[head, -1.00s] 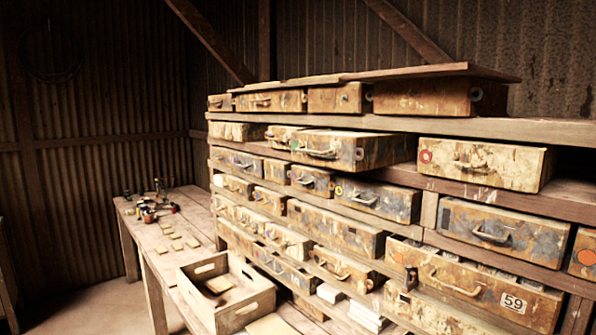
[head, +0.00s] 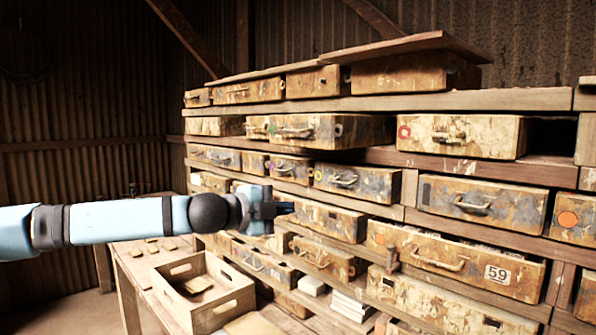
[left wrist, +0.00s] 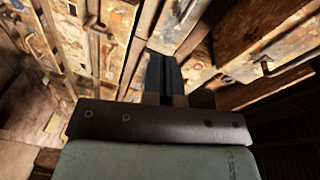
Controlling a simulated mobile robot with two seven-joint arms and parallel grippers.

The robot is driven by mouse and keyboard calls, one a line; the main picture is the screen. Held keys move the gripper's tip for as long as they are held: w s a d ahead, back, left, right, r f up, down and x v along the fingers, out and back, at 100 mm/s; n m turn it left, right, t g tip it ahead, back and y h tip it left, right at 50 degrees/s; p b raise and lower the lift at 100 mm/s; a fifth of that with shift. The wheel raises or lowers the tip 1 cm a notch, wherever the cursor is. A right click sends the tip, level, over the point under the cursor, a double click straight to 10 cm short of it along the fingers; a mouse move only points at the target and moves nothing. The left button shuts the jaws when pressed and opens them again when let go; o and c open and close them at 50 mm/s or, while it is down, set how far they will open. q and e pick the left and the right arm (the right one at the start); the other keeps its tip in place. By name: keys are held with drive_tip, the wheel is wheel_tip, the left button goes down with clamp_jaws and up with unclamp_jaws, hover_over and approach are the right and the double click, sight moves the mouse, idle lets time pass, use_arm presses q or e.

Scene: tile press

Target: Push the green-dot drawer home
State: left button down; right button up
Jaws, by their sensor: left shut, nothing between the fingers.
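The green-dot drawer (head: 318,131) is in the second row of the rack and sticks out well past its neighbours. Its front is worn and paint-stained, with a handle and a small green dot near the left edge. My left gripper (head: 287,208) is shut and empty, in front of the rack, below the drawer in the picture and apart from it. In the left wrist view, its dark fingers (left wrist: 164,76) are together, pointing toward the drawer fronts. I cannot tell which drawer they face there. My right gripper is not in view.
A red-dot drawer (head: 460,135) also sticks out, to the right in the same row. Drawer 59 (head: 455,262) juts out lower right. A wooden crate (head: 205,313) stands on the bench (head: 133,275) below my arm. Roof boards (head: 440,42) cover the top row.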

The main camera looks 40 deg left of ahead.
use_arm(q)
drive_tip(key=m+t+y+b, duration=0.1)
drive_tip(key=t+y, duration=0.1)
approach(306, 147)
drive_tip(key=shift+w+d+r+p, duration=0.15)
drive_tip(key=shift+w+p, duration=0.7)
drive_tip(key=shift+w, duration=1)
drive_tip(key=shift+w+d+r+p, duration=0.15)
drive_tip(key=shift+w+p, duration=0.7)
drive_tip(key=shift+w, duration=1)
drive_tip(key=shift+f, duration=0.1)
